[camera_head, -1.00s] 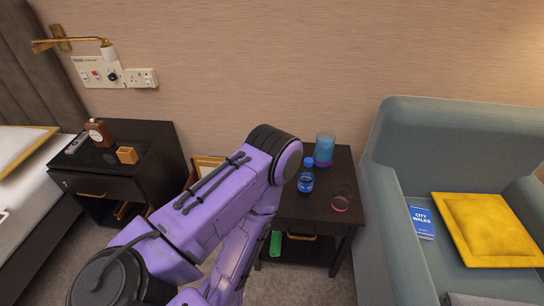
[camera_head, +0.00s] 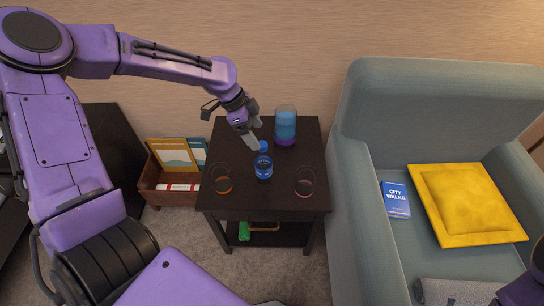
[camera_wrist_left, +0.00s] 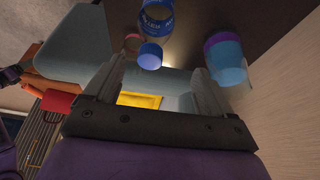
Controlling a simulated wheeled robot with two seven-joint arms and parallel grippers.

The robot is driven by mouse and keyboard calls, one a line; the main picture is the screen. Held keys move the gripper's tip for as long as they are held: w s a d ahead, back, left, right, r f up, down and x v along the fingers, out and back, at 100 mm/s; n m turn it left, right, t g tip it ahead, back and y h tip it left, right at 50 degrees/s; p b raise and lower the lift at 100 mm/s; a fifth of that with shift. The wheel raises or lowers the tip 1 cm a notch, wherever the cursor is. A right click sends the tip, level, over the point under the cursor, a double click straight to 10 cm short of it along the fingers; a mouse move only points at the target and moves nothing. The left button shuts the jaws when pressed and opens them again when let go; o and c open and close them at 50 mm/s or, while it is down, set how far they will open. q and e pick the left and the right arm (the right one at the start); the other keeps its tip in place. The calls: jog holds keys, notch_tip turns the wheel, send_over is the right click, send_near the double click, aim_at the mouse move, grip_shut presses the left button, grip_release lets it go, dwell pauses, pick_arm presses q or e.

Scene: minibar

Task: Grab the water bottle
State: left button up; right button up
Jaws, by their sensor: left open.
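The water bottle (camera_head: 263,168) stands upright on the dark side table (camera_head: 240,202), clear with a blue label and blue cap. My left gripper (camera_head: 254,142) is open and empty, above and just behind the bottle, its fingers angled down near the cap. In the left wrist view the bottle (camera_wrist_left: 157,22) appears beyond the open fingers (camera_wrist_left: 158,72), with its blue cap (camera_wrist_left: 149,56) roughly in line with the gap. I cannot tell whether a finger touches the cap. My right gripper is not in view.
A blue and purple carafe (camera_head: 285,128) stands behind the bottle, close to the gripper. One glass (camera_head: 222,180) stands left of the bottle and another (camera_head: 305,182) right. The armchair (camera_head: 355,180) borders the table's right side; a wooden box (camera_head: 165,195) lies left.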

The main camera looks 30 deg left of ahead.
aim_at(265, 152)
pick_arm(q)
jog(key=f, duration=0.1)
jog(key=s+d+f, duration=0.1)
jog(key=s+f, duration=0.1)
jog(key=shift+d+f+b, duration=0.3)
jog(key=shift+f+b, duration=0.05)
jog(key=shift+b, duration=0.05)
jog(key=w+f, duration=0.1)
jog(key=w+d+f, duration=0.1)
jog(key=f, duration=0.2)
jog(key=shift+w+d+f, duration=0.25)
jog(key=shift+w+d, duration=0.05)
jog(key=shift+w, duration=0.1)
jog(key=shift+s+r, duration=0.25)
jog(key=shift+c, duration=0.6)
jog(key=shift+f, duration=0.1)
jog(key=c, duration=1.4)
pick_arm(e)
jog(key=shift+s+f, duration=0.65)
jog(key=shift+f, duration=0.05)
